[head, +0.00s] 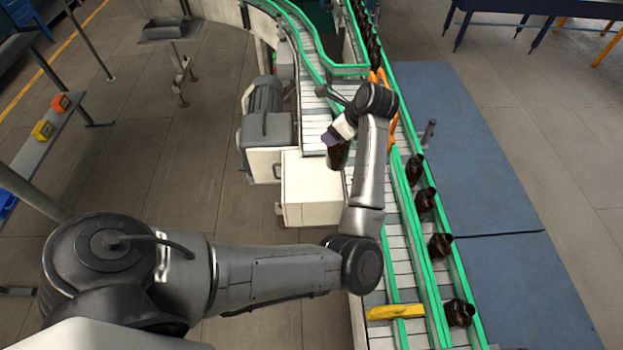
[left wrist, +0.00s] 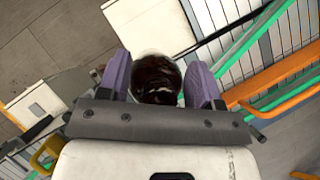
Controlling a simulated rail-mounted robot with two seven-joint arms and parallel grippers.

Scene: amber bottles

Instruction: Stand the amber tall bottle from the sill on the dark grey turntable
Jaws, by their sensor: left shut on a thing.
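My left gripper (head: 341,134) is over the near left edge of the conveyor, above the white box, in the head view. Its purple fingers are shut on a dark amber bottle (head: 338,156), which hangs below them. In the left wrist view the bottle (left wrist: 156,76) sits between the two fingers (left wrist: 159,84), seen from above, with its round dark top facing the camera. Its lower part is hidden. I cannot make out a dark grey turntable or a sill in either view. My right gripper is not in view.
Several amber bottles stand along the right lane of the conveyor, one of them near the front (head: 459,312). Green guide rails (head: 440,290) line the lanes. A white box (head: 311,190) and a grey motor (head: 265,112) stand left of the conveyor. A blue mat (head: 480,150) lies right.

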